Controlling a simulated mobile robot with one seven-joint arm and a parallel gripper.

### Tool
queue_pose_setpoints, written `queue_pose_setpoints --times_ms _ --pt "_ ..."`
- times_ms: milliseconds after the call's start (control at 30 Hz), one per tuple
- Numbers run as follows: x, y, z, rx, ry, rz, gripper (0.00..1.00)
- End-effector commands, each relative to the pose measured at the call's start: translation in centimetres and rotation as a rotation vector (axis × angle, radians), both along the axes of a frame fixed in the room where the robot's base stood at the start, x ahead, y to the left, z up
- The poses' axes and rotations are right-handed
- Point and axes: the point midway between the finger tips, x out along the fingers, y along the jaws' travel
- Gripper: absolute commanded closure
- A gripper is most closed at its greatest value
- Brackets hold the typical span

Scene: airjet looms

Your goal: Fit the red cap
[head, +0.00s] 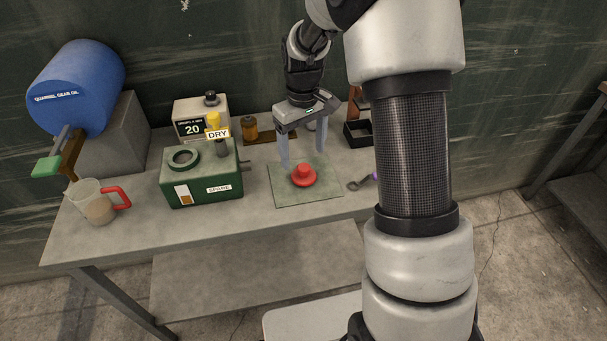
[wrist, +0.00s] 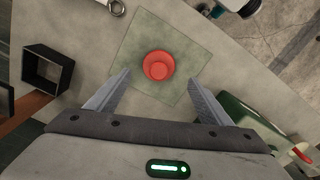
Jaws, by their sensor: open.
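The red cap (head: 303,176) lies on a green-grey mat (head: 284,197) on the bench, its knob facing up. It also shows in the wrist view (wrist: 158,65), between and beyond my fingertips. My gripper (head: 302,155) is open and empty above the mat, pointing down, with its fingers apart on either side of the cap and not visibly touching it. A green box (head: 202,192) labelled SPARE stands left of the mat. It has a round open ring (head: 184,157) on its top and a DRY tag at its back right.
A measuring jug (head: 97,204) with a red handle stands at the bench's left. A blue oil drum (head: 77,85) lies behind it. A grey unit reading 20 (head: 187,112) and an amber jar (head: 250,128) stand at the back. A wrench (head: 359,184) lies right of the mat.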

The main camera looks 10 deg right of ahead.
Motion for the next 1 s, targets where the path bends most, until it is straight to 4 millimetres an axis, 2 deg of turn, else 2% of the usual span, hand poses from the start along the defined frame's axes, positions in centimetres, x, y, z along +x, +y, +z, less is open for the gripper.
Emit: queue_pose_setpoints --times_ms 33,267,567,867,1000 --pt "0.0 0.0 -0.8 0.000 0.002 0.000 0.26" --pt "0.0 0.0 -2.3 0.000 0.001 0.000 0.26" --pt "0.0 -0.2 -6.4 0.000 0.002 0.000 0.26" --pt "0.1 -0.2 -6.9 0.000 -0.001 0.000 0.26" --pt "0.1 -0.2 -6.8 0.000 -0.001 -0.001 0.50"
